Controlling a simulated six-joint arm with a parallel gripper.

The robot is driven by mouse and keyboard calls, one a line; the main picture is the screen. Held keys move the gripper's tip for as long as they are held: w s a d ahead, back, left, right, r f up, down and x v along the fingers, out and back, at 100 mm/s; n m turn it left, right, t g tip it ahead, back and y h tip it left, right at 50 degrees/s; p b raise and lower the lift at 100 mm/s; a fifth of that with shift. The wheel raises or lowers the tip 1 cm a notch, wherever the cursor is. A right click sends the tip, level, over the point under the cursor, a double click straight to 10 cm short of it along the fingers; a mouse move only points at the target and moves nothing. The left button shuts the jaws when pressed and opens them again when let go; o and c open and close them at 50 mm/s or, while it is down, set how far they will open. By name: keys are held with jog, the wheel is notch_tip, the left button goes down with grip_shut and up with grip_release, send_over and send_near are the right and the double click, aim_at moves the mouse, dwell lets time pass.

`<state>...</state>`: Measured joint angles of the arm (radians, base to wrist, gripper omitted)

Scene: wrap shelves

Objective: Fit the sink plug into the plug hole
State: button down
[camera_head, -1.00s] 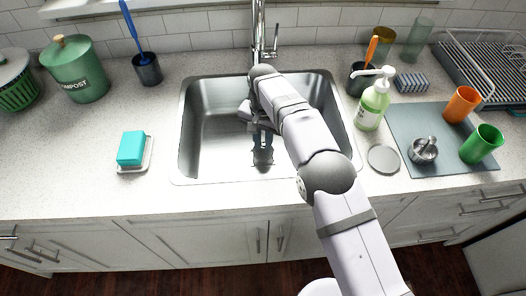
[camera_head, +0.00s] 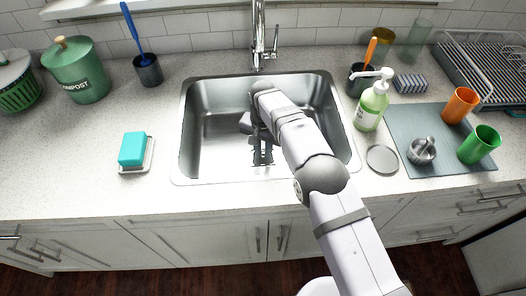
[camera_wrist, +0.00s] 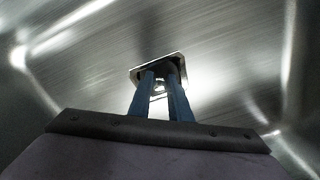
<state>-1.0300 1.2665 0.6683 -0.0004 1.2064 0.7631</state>
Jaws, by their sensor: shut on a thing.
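A square, dark piece with a pale rim lies around the fingertips there. I cannot tell whether this is the plug's body or the plug hole's edge, nor whether the plug is seated. In the head view the fingers and arm hide the plug and the hole.
The tap (camera_head: 260,40) stands behind the sink. A soap bottle (camera_head: 371,106) and a round grey disc (camera_head: 382,159) are close to its right rim. A turquoise sponge (camera_head: 133,149) lies on a dish at left. The sink's left half is free.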

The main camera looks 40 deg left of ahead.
aim_at(263, 153)
jog(key=c, duration=1.6)
grip_release()
jog(key=shift+f, duration=0.1)
jog(key=shift+c, duration=0.2)
notch_tip(263, 153, up, 12)
jog(key=shift+b, duration=0.4)
jog(key=shift+r, duration=0.2)
